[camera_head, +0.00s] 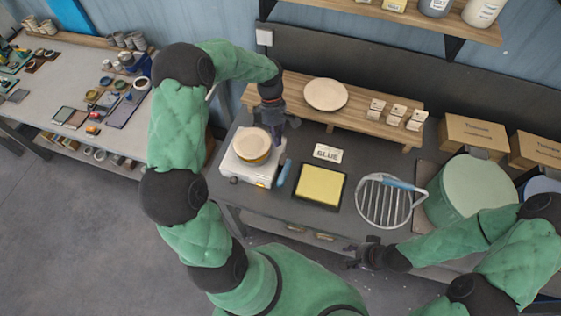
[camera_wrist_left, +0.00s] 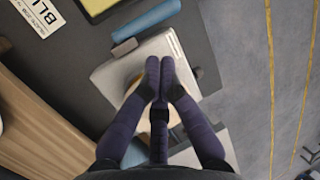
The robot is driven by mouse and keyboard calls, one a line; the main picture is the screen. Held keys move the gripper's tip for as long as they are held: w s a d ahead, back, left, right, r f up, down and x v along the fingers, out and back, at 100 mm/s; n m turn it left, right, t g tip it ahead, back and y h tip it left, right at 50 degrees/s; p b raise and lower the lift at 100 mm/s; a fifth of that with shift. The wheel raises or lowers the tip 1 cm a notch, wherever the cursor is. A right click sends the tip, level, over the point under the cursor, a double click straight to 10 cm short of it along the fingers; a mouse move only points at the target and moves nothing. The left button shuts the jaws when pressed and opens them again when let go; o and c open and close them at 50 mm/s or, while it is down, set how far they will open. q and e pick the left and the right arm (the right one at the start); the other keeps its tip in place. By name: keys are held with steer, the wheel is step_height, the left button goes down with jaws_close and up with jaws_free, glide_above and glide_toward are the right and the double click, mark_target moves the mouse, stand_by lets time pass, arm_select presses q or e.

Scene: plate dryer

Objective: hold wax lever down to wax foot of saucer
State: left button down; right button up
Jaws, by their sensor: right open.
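The white wax machine (camera_head: 236,166) stands on the dark bench, with a round cream saucer (camera_head: 252,144) on top. The blue wax lever (camera_head: 284,173) sticks out at the machine's right side. It also shows in the left wrist view (camera_wrist_left: 147,20), beyond my fingertips. My left gripper (camera_head: 273,132) points down at the saucer's back right edge. In the left wrist view its fingers (camera_wrist_left: 159,72) are together above the machine and hide much of the saucer. I see nothing clearly between them. My right gripper (camera_head: 362,258) is open at the bench's front edge, away from the lever.
A wire rack (camera_head: 385,202) and a green drum (camera_head: 470,190) stand further right. Behind, a wooden riser (camera_head: 370,112) carries a cream plate (camera_head: 326,94) and small cards.

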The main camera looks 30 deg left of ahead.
mark_target(282, 176)
arm_select(q)
steer(key=x, duration=1.4)
steer(key=shift+a+p, duration=0.1)
steer(key=shift+p, duration=0.3)
